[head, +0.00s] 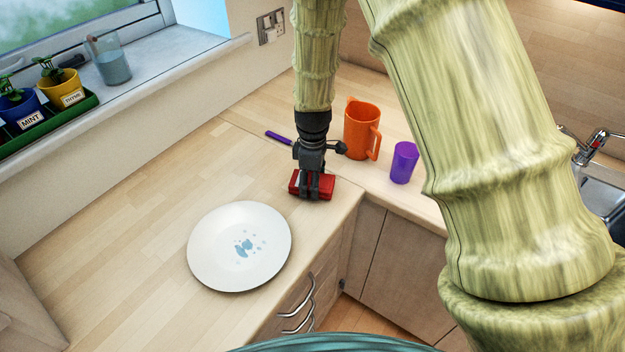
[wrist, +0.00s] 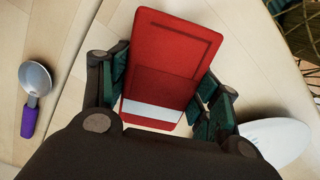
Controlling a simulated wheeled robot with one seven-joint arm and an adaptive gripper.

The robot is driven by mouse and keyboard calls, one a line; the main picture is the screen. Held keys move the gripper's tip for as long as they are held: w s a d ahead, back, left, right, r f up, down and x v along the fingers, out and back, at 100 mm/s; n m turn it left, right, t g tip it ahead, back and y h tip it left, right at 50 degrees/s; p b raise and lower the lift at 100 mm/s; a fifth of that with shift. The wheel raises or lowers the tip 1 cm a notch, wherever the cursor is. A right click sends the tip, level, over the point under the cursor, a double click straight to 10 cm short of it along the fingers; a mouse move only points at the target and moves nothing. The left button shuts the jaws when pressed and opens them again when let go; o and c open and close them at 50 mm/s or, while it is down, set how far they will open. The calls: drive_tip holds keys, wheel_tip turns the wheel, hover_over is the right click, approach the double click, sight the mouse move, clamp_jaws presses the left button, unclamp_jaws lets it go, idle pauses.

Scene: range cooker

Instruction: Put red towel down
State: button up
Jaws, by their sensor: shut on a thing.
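The red towel (head: 298,184) is a small folded red block at the worktop's inner corner in the head view. In the wrist view the red towel (wrist: 172,60) lies between the dark green finger pads and shows a white strip near its lower edge. My gripper (head: 315,192) points down and is shut on the towel; it also shows in the wrist view (wrist: 165,95). The towel is at or just above the worktop surface; I cannot tell whether it touches. My fingers hide part of it in the head view.
A white plate (head: 220,245) with blue marks is in front. An orange jug (head: 361,128) and a purple cup (head: 404,162) stand at right. A purple-handled spoon (head: 278,137) lies behind; it also shows in the wrist view (wrist: 34,85). The worktop (head: 130,220) is clear at left.

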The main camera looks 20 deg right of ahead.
drive_tip(key=shift+s+f, duration=0.1)
drive_tip(key=shift+s, duration=0.25)
drive_tip(key=shift+w+f, duration=0.2)
drive_tip(key=shift+f, duration=0.05)
drive_tip(key=o, duration=1)
drive_tip(key=shift+s, duration=0.1)
drive_tip(key=shift+r+b, duration=1.8)
drive_tip(key=shift+r, duration=4.35)
